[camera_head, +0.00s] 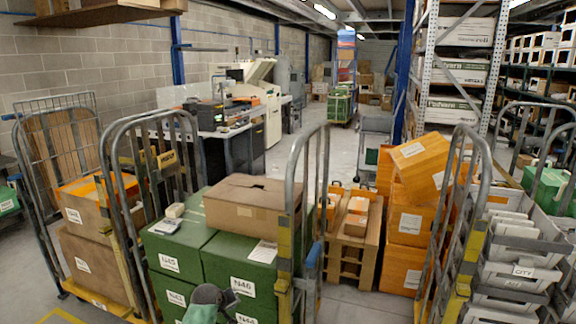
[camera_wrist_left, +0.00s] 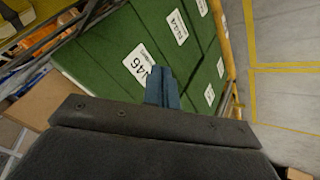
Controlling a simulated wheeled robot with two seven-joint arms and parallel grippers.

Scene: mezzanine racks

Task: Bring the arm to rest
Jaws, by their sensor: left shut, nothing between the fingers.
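My left gripper (camera_wrist_left: 162,88) shows in the left wrist view with its blue-grey fingers together and nothing between them. It is in front of the green boxes (camera_wrist_left: 110,52), which carry white labels such as N46 and N44. In the head view, part of my left arm shows at the bottom edge, in front of the green boxes (camera_head: 180,257) stacked in a roll cage. I cannot tell from these views whether the fingers touch a box. My right gripper is not in view.
A brown carton (camera_head: 250,205) lies on the green boxes. A metal roll cage (camera_head: 311,150) surrounds this stack. Orange boxes (camera_head: 404,264) and a cage of grey trays (camera_head: 515,275) stand to the right. Another cage (camera_head: 27,165) with cartons is at left. Yellow-lined floor (camera_wrist_left: 285,67) is clear.

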